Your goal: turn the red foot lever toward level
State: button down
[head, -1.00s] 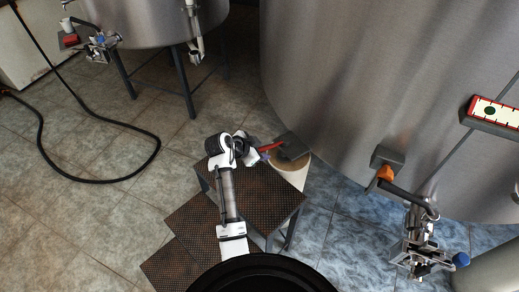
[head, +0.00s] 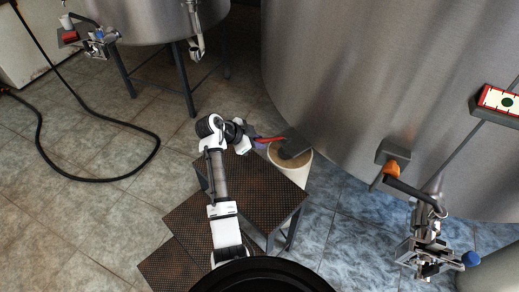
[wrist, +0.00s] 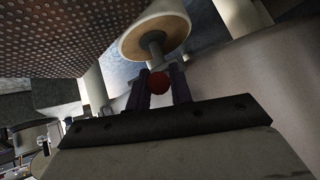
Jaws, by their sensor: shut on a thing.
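The red foot lever (head: 271,139) sticks out to the left from a dark grey block (head: 295,146) at the foot of the big tank, lying nearly level across the head view. My gripper (head: 259,142) reaches it from the left and is shut on its free end. In the wrist view the lever's round red end (wrist: 158,83) sits between the two dark fingers of my gripper (wrist: 160,88).
Brown perforated steps (head: 262,185) lie under my arm. The big steel tank (head: 390,80) rises close behind; a valve with an orange part (head: 391,169) is at right. Open tiled floor lies left.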

jog(key=shift+w+a+m+g+h+b, duration=0.25)
jog(key=shift+w+m+g+b, duration=0.35)
jog(key=shift+b, duration=0.25)
jog(key=shift+w+a+m+g+h+b, duration=0.15)
jog(key=shift+w+m+g+h+b, duration=0.2)
jog(key=shift+w+m+b, duration=0.4)
jog(key=shift+s, duration=0.1)
jog(key=c, duration=1.3)
grip_release()
jog(key=shift+o, duration=0.2)
jog(key=v, duration=1.3)
jog(key=shift+a+r+b, duration=0.15)
jog(key=shift+r+b, duration=0.15)
jog(key=shift+r, duration=0.1)
jog(key=shift+s, duration=0.1)
